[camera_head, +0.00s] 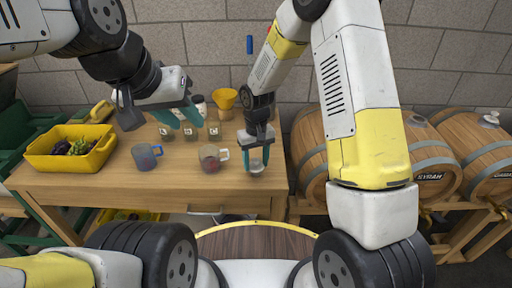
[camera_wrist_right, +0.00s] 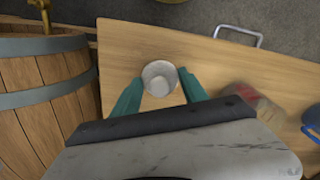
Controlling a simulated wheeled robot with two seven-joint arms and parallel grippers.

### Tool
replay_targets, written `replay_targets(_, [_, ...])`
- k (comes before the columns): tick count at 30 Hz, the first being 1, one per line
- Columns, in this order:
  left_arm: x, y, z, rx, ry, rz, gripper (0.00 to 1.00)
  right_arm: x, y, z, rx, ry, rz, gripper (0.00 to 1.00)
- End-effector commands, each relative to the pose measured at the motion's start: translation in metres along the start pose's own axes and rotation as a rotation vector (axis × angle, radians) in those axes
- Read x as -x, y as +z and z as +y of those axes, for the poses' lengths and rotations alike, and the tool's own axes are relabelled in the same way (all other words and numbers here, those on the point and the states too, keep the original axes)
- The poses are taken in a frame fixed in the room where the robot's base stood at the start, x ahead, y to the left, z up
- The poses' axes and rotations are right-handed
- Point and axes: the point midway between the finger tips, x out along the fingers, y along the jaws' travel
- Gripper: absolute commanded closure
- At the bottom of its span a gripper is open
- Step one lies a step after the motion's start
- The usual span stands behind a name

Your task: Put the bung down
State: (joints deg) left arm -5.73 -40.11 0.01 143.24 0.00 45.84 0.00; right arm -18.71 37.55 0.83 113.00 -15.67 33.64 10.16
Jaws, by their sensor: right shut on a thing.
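The bung (camera_head: 256,167), a pale grey-white round plug, shows at the right end of the wooden table (camera_head: 100,185). In the right wrist view the bung (camera_wrist_right: 159,77) sits between the teal fingertips. My right gripper (camera_head: 257,158) is shut on it and points down over the table's right end. I cannot tell whether the bung touches the tabletop. My left gripper (camera_head: 184,118) is over the back middle of the table with its teal fingers apart and nothing visible between them.
A clear mug with red contents (camera_head: 209,158) stands left of the right gripper, and a blue mug (camera_head: 145,157) further left. A yellow crate (camera_head: 70,160), small jars (camera_head: 213,130) and a yellow funnel (camera_head: 224,98) are on the table. Barrels (camera_head: 472,150) stand at right.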

Motion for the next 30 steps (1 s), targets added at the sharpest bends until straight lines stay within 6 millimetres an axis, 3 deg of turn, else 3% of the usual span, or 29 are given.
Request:
replay_targets(10, [0.000,0.000,0.000,0.000,0.000,0.000,0.64,-0.004,0.000,0.000,0.000,0.000,0.000,0.88])
replay_targets(11, [0.000,0.000,0.000,0.000,0.000,0.000,0.64,-0.005,0.000,0.000,0.000,0.000,0.000,0.47])
replay_targets(14, [0.000,0.000,0.000,0.000,0.000,0.000,0.64,-0.004,0.000,0.000,0.000,0.000,0.001,0.27])
replay_targets(25, [0.000,0.000,0.000,0.000,0.000,0.000,0.64,-0.001,0.000,0.000,0.000,0.000,0.002,0.27])
replay_targets(30, [0.000,0.000,0.000,0.000,0.000,0.000,0.64,0.022,-0.002,0.000,-0.001,0.000,0.007,0.27])
